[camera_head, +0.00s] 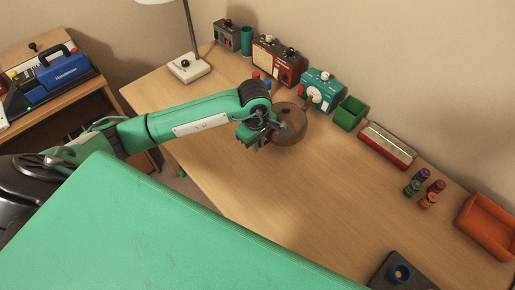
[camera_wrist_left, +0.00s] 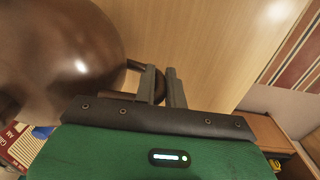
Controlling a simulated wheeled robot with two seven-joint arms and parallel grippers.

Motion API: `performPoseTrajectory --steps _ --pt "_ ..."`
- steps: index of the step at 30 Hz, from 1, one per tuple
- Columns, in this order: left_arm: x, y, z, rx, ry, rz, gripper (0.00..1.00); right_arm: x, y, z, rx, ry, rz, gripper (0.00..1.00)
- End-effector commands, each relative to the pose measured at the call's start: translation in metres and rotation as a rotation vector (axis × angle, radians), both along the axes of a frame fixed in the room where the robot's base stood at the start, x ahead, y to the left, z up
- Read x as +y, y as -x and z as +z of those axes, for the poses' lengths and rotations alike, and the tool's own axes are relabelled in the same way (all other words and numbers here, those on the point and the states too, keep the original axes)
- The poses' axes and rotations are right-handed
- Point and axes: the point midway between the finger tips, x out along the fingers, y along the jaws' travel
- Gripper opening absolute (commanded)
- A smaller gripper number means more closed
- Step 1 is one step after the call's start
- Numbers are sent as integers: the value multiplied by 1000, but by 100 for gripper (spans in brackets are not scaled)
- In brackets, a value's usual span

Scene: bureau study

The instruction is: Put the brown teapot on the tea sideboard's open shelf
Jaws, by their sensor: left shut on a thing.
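The brown teapot (camera_head: 291,126) is round and dark, over the far part of the wooden desk in the head view. My left gripper (camera_head: 264,133) is at its left side. In the left wrist view the teapot's glossy body (camera_wrist_left: 70,55) fills the upper left, and my left gripper's fingers (camera_wrist_left: 162,86) are shut on its handle. I cannot tell whether the teapot touches the desk. My right gripper is not in view.
The desk (camera_head: 300,200) has clear room in front. Along its back stand a lamp (camera_head: 188,68), a red radio-like box (camera_head: 279,62), a teal device (camera_head: 321,90), a green bin (camera_head: 350,113) and an orange tray (camera_head: 489,226). A wooden cabinet (camera_head: 75,105) stands at left.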

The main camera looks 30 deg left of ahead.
Motion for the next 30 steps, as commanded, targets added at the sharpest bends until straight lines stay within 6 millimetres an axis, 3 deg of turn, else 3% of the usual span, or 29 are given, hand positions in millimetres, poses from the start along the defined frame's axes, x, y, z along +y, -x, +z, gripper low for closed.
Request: performPoseTrajectory --steps 8,20,21,24,30 --pt "-1 0 -35 0 1 1 0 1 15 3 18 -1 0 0" --pt "0 0 -39 -3 1 0 0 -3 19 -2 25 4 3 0" --pt "0 0 -40 0 0 0 17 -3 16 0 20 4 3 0" --pt "0 0 -39 0 0 0 33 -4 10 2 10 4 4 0" --pt "0 0 -39 0 0 0 33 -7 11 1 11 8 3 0"
